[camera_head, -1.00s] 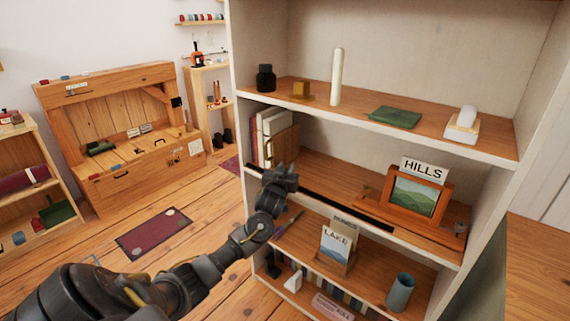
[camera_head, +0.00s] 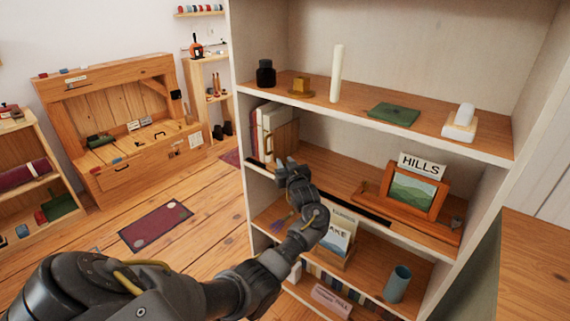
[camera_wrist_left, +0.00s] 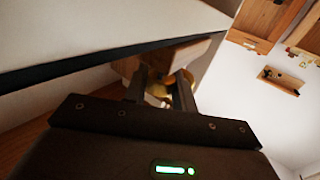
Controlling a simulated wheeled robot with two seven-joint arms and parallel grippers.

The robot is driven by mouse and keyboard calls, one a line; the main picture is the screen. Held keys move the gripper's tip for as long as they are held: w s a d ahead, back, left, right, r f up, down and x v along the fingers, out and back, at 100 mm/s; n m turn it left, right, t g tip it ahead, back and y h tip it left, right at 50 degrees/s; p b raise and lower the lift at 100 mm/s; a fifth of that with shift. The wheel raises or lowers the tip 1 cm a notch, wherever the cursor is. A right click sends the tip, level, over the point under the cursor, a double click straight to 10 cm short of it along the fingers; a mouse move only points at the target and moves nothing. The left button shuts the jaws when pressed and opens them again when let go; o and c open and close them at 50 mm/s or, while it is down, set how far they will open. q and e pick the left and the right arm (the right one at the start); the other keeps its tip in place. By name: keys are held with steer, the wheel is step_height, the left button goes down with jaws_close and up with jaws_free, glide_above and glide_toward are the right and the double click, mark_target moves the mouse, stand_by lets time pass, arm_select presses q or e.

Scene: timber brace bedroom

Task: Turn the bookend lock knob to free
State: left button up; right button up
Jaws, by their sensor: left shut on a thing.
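The wooden bookend (camera_head: 286,136) stands against several upright books (camera_head: 265,124) at the left end of the middle shelf. A brass strip shows on its edge in the head view. My left gripper (camera_head: 284,168) is at the shelf's front, just below the bookend. In the left wrist view the bookend is a wooden block (camera_wrist_left: 192,52), and my left gripper (camera_wrist_left: 160,92) is shut on the brass lock knob (camera_wrist_left: 158,89) between its two fingers. The fingers partly hide the knob, and its turn angle cannot be read. My right gripper is out of view.
A framed HILLS picture (camera_head: 414,192) stands at the right of the middle shelf. A LAKE card (camera_head: 340,238) and a grey-blue cup (camera_head: 398,283) are on the shelf below. A candle (camera_head: 337,74) stands above. The middle shelf is clear between bookend and frame.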

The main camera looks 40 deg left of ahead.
arm_select(q)
steer(key=shift+r, duration=0.1)
steer(key=o, duration=1)
steer(key=shift+c, duration=0.2)
steer(key=shift+s+d, duration=0.25)
steer(key=shift+d, duration=0.2)
steer(key=v, duration=0.9)
steer(key=shift+s+d+p, duration=0.25)
steer(key=shift+d+p, duration=0.05)
steer(key=shift+p, duration=0.1)
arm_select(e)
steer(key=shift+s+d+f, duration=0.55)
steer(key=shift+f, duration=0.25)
